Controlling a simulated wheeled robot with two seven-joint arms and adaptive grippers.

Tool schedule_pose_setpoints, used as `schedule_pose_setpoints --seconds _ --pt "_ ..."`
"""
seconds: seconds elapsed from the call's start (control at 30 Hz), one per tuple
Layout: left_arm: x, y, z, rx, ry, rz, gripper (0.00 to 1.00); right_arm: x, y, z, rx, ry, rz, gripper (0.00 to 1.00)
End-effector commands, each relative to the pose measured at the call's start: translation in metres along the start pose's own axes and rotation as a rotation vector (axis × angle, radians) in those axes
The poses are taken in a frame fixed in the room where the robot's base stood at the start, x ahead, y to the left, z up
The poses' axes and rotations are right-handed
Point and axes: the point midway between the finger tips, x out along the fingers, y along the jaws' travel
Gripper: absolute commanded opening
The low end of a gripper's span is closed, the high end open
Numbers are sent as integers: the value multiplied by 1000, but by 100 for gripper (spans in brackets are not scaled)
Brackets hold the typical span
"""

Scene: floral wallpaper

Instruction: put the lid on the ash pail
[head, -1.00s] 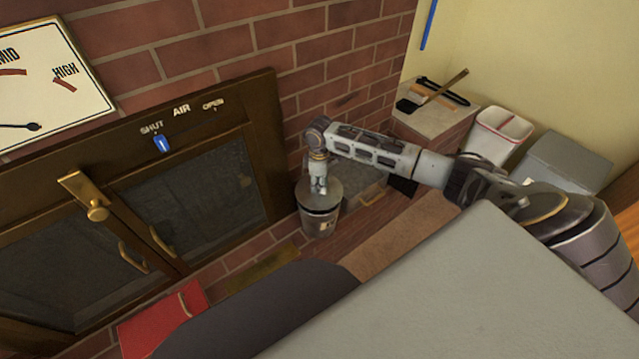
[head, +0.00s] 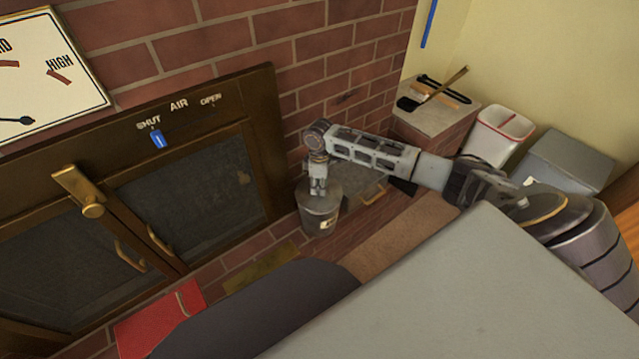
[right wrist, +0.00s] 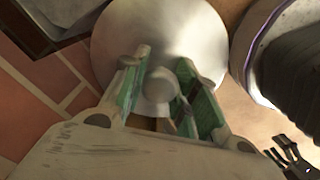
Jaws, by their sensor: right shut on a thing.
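The ash pail (head: 318,226) is a small grey metal bucket with a pale label, standing on the hearth to the right of the stove doors. My right gripper (head: 318,190) points down directly over it, shut on the lid's knob. The round grey lid (head: 333,199) lies level at the pail's mouth, with no clear gap between them. In the right wrist view, the lid (right wrist: 205,35) is a pale disc, and the fingers of the right gripper (right wrist: 163,80) stand on both sides of its round knob (right wrist: 186,84). The lid hides the pail there. My left gripper is out of view.
The brown stove front (head: 262,150) and brick wall (head: 340,60) stand close behind and left of the pail. A grey box with a brass handle (head: 362,192) is just right of it. A white bin (head: 497,138) and a grey bin (head: 565,162) stand farther right.

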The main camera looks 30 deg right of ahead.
Motion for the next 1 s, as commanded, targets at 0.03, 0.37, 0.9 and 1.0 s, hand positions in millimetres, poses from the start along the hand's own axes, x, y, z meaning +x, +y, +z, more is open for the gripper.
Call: schedule_pose_setpoints --seconds 0.03,0.37,0.9,1.0 --pt "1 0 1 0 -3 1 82 3 0 0 0 1 0 1" --pt "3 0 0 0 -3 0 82 11 0 0 -1 -1 0 1" --pt "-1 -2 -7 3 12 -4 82 11 0 0 -1 0 0 1" --pt "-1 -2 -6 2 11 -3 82 11 0 0 -1 0 0 1"
